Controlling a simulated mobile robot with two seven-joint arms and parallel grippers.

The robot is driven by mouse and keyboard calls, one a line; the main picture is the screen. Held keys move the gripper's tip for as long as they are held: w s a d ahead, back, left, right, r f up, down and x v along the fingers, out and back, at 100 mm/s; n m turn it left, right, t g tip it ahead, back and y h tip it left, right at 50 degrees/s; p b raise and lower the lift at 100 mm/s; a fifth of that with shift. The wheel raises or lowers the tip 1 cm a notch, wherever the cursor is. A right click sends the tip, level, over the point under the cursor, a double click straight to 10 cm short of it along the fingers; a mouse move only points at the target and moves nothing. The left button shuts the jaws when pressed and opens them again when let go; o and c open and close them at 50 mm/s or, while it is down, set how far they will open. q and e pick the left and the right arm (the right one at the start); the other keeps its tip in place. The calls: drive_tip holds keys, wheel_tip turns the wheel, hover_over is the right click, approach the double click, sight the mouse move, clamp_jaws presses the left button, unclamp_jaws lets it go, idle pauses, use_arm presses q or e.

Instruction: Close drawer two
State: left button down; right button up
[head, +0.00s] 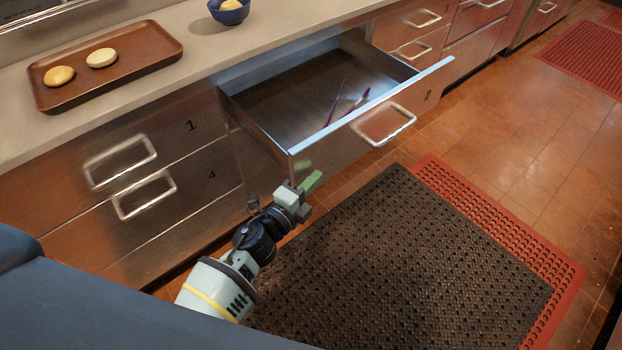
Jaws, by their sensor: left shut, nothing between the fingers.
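The open drawer (352,134) is pulled well out from the steel counter front, and its front panel carries a metal handle (386,124). A number on that panel, near its right end, is too small to read surely. Thin purple items (348,104) lie inside the drawer. My left gripper (312,182), with green fingers, is shut and empty. It is just below and in front of the drawer's near left corner in the picture; I cannot tell whether it touches the panel. My right gripper is not in view.
Closed drawers marked 1 (120,162) and 4 (145,195) are left of the open one. More closed drawers (410,48) are beyond it. On the counter (200,55) are a brown tray (140,70) with two buns and a blue bowl (229,14). A dark mat (400,260) covers the floor.

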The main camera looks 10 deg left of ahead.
sight(254, 125)
use_arm(q)
drive_tip(key=shift+a, duration=0.15)
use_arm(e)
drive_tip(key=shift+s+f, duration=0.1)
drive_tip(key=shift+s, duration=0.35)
use_arm(q)
drive_tip(key=shift+w+a, duration=0.1)
drive_tip(key=shift+w, duration=0.05)
